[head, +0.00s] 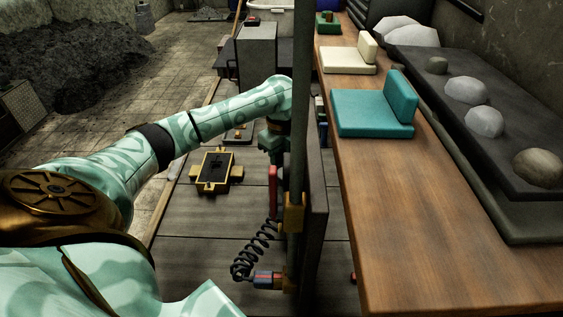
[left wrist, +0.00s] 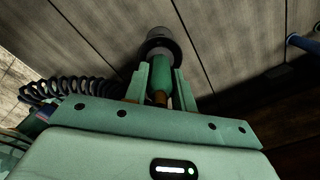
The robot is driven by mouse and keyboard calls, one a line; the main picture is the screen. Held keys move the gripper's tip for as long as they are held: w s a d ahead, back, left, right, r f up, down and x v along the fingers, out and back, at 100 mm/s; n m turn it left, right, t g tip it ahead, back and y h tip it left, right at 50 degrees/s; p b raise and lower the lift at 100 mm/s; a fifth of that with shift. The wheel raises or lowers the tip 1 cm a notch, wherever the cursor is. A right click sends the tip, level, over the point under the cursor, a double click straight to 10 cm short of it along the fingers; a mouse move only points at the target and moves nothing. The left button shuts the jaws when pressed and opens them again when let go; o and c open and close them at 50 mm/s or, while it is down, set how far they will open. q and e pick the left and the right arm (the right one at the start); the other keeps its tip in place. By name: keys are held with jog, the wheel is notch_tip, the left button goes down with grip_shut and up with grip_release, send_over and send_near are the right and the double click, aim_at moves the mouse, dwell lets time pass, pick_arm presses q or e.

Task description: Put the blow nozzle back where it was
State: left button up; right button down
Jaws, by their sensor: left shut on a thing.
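My left gripper (head: 276,155) is beside the upright post (head: 299,130), above the dark floor boards. In the left wrist view my left gripper (left wrist: 161,92) is shut on a green cylinder with a brass-coloured neck and a dark round end, which appears to be the blow nozzle (left wrist: 162,72). In the head view the held part is mostly hidden by the gripper. A black coiled hose (head: 255,248) runs up from a blue and red fitting (head: 268,280) low on the post. Whether the hose joins the held thing is hidden. My right gripper is not in view.
A red upright part (head: 273,190) is close below the gripper, next to the post. The wooden bench (head: 440,250) stands right of the post and carries a teal block set (head: 370,113).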

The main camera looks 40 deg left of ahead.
pick_arm(q)
jog(key=shift+f, duration=0.6)
jog(key=shift+r, duration=0.1)
jog(key=shift+f, duration=0.6)
jog(key=o, duration=1)
jog(key=shift+r, duration=0.25)
notch_tip(320, 180, up, 13)
jog(key=p, duration=0.4)
jog(key=shift+f, duration=0.1)
